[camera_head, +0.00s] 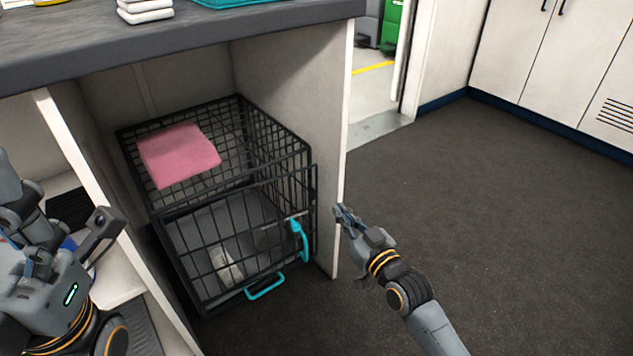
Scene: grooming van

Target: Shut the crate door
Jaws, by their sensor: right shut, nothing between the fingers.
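The black wire crate (235,110) stands in the bay under the counter. Its wire door (200,255) is at the front, close to the front opening. I cannot tell whether it sits fully flush. A teal handle (302,240) is at the door's right edge, and a teal loop (265,287) is at its bottom. My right gripper (343,212) is shut and empty, to the right of the handle and apart from it, by the bay's right panel. My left gripper (35,265) is at the left edge, away from the crate; its fingertips cannot be made out.
A pink folded towel (178,154) lies on the crate. The bay's right panel (338,150) stands between the crate and the open dark floor (470,220). The counter (200,45) overhangs the crate. White cabinets (560,60) line the far right.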

